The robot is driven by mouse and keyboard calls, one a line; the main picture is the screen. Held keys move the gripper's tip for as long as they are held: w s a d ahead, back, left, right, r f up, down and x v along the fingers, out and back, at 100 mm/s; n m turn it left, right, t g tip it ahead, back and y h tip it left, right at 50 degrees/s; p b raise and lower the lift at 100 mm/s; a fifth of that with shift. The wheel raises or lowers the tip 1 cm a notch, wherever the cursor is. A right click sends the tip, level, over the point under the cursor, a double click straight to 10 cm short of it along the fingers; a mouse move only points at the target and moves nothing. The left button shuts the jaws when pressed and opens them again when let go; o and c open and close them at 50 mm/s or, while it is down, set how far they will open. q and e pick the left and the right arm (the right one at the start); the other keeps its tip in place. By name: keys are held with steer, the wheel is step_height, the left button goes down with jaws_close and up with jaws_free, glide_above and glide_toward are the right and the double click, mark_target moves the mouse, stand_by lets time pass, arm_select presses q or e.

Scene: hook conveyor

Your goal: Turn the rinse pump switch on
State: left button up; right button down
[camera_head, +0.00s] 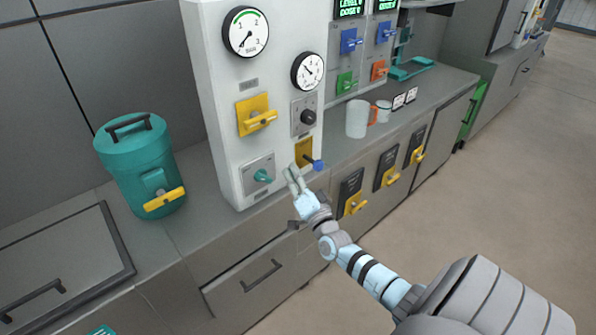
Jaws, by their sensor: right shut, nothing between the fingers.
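A white control panel (222,95) stands on the counter. It carries a teal-handled switch (263,176) at its lower left and a blue-tipped lever (317,165) on a yellow plate at its lower right. Above these are a yellow lever (261,121) and a black knob (308,117). The labels are too small to read, so I cannot tell which control is the rinse pump switch. My right gripper (291,173) is shut and empty, in front of the panel's lower edge, between the teal switch and the blue lever. My left gripper is out of view.
A teal canister (140,150) with a yellow tap stands left of the panel. Yellow-handled black switches (386,168) line the cabinet front to the right. A white cup (357,118) sits on the counter. Two round gauges (246,32) top the panel. The floor at right is clear.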

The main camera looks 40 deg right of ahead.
mark_target(263, 178)
steer(key=b+x, duration=0.1)
steer(key=x, duration=0.3)
steer(key=shift+f, duration=0.15)
steer(key=shift+a+f+b, duration=0.4)
steer(key=shift+a+f, duration=0.5)
steer(key=shift+f, duration=0.1)
steer(key=shift+a+f, duration=0.3)
steer(key=shift+a, duration=0.25)
